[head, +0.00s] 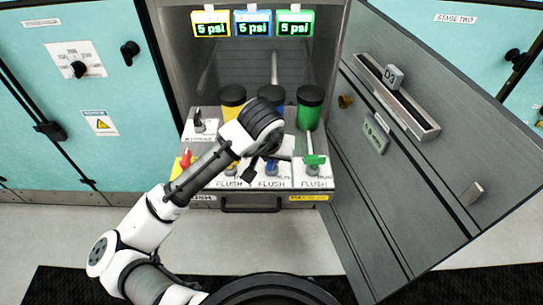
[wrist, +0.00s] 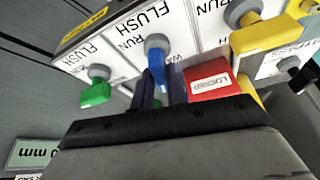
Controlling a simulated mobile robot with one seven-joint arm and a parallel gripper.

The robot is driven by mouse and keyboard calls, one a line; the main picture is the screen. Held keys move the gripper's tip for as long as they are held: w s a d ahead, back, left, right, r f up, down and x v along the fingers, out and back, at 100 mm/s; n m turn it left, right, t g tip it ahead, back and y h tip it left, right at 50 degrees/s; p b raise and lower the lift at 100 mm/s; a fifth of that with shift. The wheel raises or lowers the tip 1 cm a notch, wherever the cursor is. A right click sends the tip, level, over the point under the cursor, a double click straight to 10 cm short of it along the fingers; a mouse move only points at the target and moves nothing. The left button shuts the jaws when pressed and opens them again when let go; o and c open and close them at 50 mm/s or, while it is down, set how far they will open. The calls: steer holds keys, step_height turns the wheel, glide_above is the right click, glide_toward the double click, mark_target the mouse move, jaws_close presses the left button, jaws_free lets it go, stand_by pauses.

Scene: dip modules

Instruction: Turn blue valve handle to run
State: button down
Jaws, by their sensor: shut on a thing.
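The blue valve handle (wrist: 156,68) hangs from a grey hub in the wrist view, its lever pointing away from the FLUSH lettering above it. RUN lettering is printed to the left of its hub. My gripper (wrist: 161,92) is shut on the lever, with one dark finger on each side. In the head view the blue valve (head: 271,167) shows in part behind the end of my arm, on the white label between the yellow and green valves. My gripper (head: 261,166) is there too, and its grasp is largely hidden.
Close by are a green handle (head: 314,160), a yellow handle (wrist: 265,35) and a red block labelled LOCKED (wrist: 208,82). Lidded yellow, blue and green canisters stand behind the valves. An open grey door (head: 420,150) bounds the right side.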

steer(key=m+h, duration=0.1)
steer(key=m, duration=0.3)
steer(key=shift+w+a+h+b, duration=0.1)
steer(key=shift+h+b, duration=0.3)
steer(key=m, duration=0.2)
steer(key=m+g+h, duration=0.1)
steer(key=m, duration=0.1)
steer(key=shift+g, duration=0.3)
steer(key=m+g, duration=0.1)
steer(key=m, duration=0.3)
steer(key=shift+w+a+h, duration=0.1)
steer(key=shift+w+h, duration=0.05)
steer(key=shift+h, duration=0.15)
steer(key=shift+m+g, duration=0.8)
steer(key=shift+m, duration=0.8)
steer(key=c, duration=1.4)
jaws_free()
